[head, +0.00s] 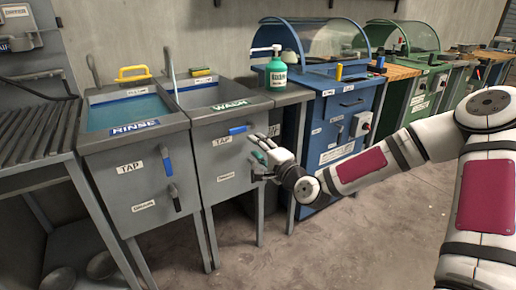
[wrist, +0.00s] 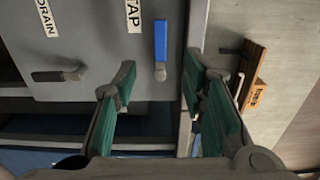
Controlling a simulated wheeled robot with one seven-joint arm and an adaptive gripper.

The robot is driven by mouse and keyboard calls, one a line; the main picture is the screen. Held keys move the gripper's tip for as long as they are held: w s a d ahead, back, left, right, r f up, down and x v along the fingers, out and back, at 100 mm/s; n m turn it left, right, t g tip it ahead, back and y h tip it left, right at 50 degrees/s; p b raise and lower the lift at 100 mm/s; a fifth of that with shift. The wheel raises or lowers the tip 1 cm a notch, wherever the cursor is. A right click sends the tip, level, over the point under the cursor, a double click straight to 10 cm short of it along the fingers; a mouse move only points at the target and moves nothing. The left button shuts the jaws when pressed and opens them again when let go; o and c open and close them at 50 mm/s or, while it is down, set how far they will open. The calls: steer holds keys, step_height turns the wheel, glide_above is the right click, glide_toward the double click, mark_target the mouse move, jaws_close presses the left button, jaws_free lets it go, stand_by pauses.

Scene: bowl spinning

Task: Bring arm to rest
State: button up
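My arm reaches in from the right in the head view. My gripper (head: 262,152) hangs in front of the grey wash sink cabinet (head: 222,172), just below and right of its blue tap handle (head: 238,130). In the wrist view, my gripper (wrist: 162,78) has its two green-padded fingers spread apart, with nothing held between them. A blue handle (wrist: 161,42) beside a TAP label lies beyond the fingertips and looks apart from them. A dark drain handle (wrist: 56,75) is to its left.
The rinse sink (head: 132,107) stands left of the wash sink. A green-and-white bottle (head: 276,75) stands by the wash basin. A blue hooded cabinet (head: 345,110) and a green one (head: 420,85) stand to the right. The floor (head: 330,245) in front is clear.

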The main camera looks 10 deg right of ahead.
steer(key=s+a+f+n+g+h, duration=0.25)
steer(key=s+f+n+g, duration=0.45)
steer(key=s+n+g, duration=0.35)
steer(key=s+d+r+n+g+h, duration=0.1)
steer(key=s+d+r+h, duration=0.15)
steer(key=s, duration=0.35)
steer(key=s+d+r+n+g+h, duration=0.1)
steer(key=s+r, duration=0.3)
steer(key=s, duration=0.3)
steer(key=s+d+r+g+h, duration=0.1)
steer(key=s+d+r+g, duration=0.15)
steer(key=s, duration=0.35)
steer(key=s+a+r+n+g+y, duration=0.1)
steer(key=s+r, duration=0.2)
steer(key=s, duration=0.7)
steer(key=s+a+r+n+g, duration=0.1)
steer(key=s+r, duration=0.3)
steer(key=s, duration=0.7)
step_height(320, 180, up, 28)
steer(key=t+p, duration=0.4)
steer(key=p, duration=2.2)
steer(key=shift+d+f, duration=0.15)
steer(key=shift+d, duration=0.3)
